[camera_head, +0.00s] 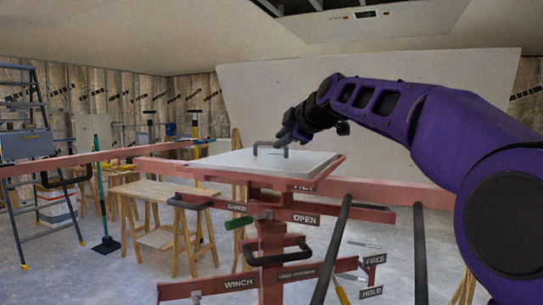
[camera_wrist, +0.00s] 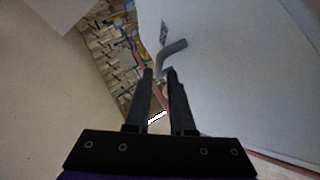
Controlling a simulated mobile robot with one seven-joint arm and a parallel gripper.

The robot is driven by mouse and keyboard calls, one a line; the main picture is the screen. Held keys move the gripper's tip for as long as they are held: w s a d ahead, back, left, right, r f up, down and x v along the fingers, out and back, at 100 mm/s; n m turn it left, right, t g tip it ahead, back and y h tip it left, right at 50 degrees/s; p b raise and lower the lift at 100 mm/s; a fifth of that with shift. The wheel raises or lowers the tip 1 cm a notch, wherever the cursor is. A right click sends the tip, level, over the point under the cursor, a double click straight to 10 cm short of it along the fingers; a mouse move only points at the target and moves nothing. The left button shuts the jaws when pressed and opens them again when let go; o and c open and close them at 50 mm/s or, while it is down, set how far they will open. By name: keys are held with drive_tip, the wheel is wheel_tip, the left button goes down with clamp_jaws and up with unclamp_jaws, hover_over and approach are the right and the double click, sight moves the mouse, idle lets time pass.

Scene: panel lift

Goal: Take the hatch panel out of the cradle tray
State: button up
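The hatch panel (camera_head: 235,162) is a flat white plate with a grey bar handle (camera_head: 268,146) on top. It lies in the red cradle tray (camera_head: 322,173) of the lift stand. My gripper (camera_head: 284,138) is just above the handle's right part in the head view. In the wrist view the panel (camera_wrist: 235,85) fills the right side, and the bent handle (camera_wrist: 172,49) shows just beyond my fingertips (camera_wrist: 160,73). The fingers are apart with a gap between them and nothing clearly held. Whether they touch the handle is hard to tell.
Below the tray, the red lift stand carries labelled controls, including an OPEN sign (camera_head: 305,219) and a green-ended lever (camera_head: 238,223). A long red beam (camera_head: 75,160) runs left. A wooden sawhorse table (camera_head: 160,191) and a ladder (camera_head: 28,145) stand at left. A large white board (camera_head: 400,90) is behind.

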drive_tip(key=shift+p+x, duration=0.9)
drive_tip(key=shift+x, duration=1.9)
drive_tip(key=shift+d, duration=0.1)
clamp_jaws()
drive_tip(key=shift+r, duration=0.3)
